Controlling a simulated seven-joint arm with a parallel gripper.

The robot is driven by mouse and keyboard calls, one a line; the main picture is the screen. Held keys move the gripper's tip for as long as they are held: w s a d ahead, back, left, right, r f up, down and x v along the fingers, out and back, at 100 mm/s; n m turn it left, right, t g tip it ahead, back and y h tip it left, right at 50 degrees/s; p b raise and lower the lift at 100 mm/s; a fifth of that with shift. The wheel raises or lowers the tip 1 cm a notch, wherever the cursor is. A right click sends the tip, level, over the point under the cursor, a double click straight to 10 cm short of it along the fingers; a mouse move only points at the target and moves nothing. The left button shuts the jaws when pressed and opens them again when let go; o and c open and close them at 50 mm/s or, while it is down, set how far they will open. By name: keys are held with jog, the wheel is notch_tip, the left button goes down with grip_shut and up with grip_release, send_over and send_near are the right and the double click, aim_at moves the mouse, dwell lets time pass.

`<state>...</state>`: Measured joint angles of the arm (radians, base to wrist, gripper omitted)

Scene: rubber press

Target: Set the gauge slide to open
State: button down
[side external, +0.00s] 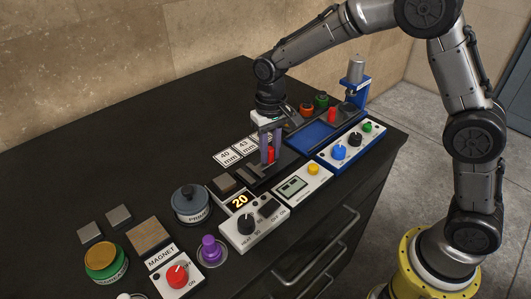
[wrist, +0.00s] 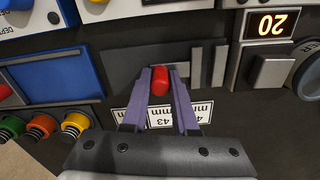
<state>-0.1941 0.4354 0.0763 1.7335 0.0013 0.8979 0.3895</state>
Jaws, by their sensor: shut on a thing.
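The gauge (side external: 262,179) is a dark base with upright grey jaw plates, in the middle of the bench. Its plates (wrist: 208,66) show right of centre in the wrist view. A red handle (side external: 271,155), which appears to be the gauge slide's, stands on the base. My gripper (side external: 267,151) points down over the gauge, with its purple fingers on the handle. In the wrist view my gripper (wrist: 160,78) is shut on the red handle (wrist: 160,82), whose red top shows between the fingertips. The lower part of the handle is hidden.
White mm labels (side external: 228,156) lie behind the gauge. A blue tray (side external: 311,136) and blue control panel (side external: 347,146) are at right. A display reading 20 (side external: 239,201), knobs and a magnet panel (side external: 176,275) are at left.

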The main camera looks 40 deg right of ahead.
jog(key=d, duration=0.6)
jog(key=shift+d, duration=0.3)
jog(key=c, duration=0.7)
grip_release()
notch_tip(320, 180, up, 14)
jog(key=shift+f, duration=0.1)
